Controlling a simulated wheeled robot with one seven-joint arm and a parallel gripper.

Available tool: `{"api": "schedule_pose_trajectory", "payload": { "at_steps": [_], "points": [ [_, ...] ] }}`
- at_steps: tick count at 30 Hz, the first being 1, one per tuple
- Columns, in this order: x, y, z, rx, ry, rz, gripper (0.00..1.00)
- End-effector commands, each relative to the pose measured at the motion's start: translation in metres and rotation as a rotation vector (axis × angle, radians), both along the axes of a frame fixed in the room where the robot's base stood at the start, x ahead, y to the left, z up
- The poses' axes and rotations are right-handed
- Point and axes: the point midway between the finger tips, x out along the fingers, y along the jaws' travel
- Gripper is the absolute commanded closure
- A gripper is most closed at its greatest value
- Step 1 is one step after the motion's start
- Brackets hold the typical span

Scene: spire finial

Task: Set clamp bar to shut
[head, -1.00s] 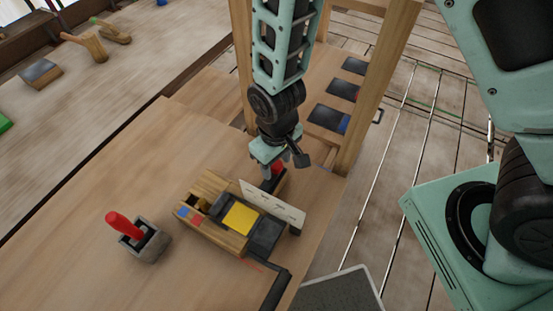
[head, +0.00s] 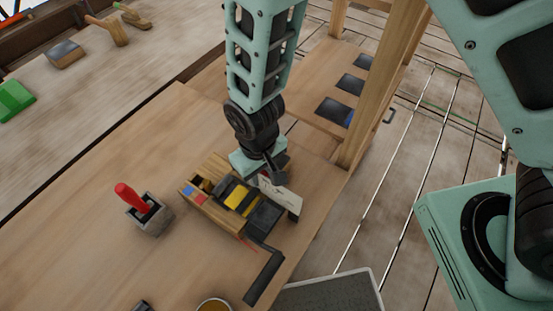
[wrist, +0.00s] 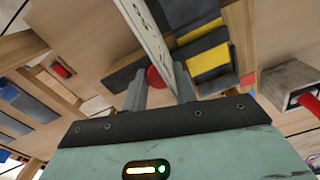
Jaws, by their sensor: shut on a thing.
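The clamp fixture is a wooden block (head: 215,208) with a yellow pad (head: 251,206) on top. The dark clamp bar (head: 237,197) lies across the yellow pad, with yellow showing on both sides; the bar (wrist: 203,43) also crosses it in the wrist view. My gripper (head: 263,178) is at the far side of the fixture, beside the white plate (head: 283,197). In the wrist view my gripper (wrist: 157,80) has its fingers on either side of a round red knob (wrist: 155,77) and is shut on it. The knob is hidden in the head view.
A red-handled lever (head: 130,197) in a grey base stands left of the fixture. A dark angled handle (head: 264,276) sticks out at the front, near the table edge. A wooden post (head: 385,85) rises behind on the right. The table on the left is mostly clear.

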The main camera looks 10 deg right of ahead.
Motion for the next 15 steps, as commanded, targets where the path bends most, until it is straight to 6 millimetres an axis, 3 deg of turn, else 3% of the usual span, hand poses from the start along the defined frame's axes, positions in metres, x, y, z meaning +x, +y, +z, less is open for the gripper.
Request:
{"api": "schedule_pose_trajectory", "payload": {
  "at_steps": [13, 14, 15],
  "points": [
    [-0.0108, 0.0110, 0.0007, 0.004, 0.001, 0.002, 1.00],
    [-0.0109, 0.0111, 0.0007, 0.004, 0.001, 0.002, 0.64],
    [-0.0110, 0.0111, 0.0007, 0.004, 0.001, 0.003, 0.53]
  ]
}}
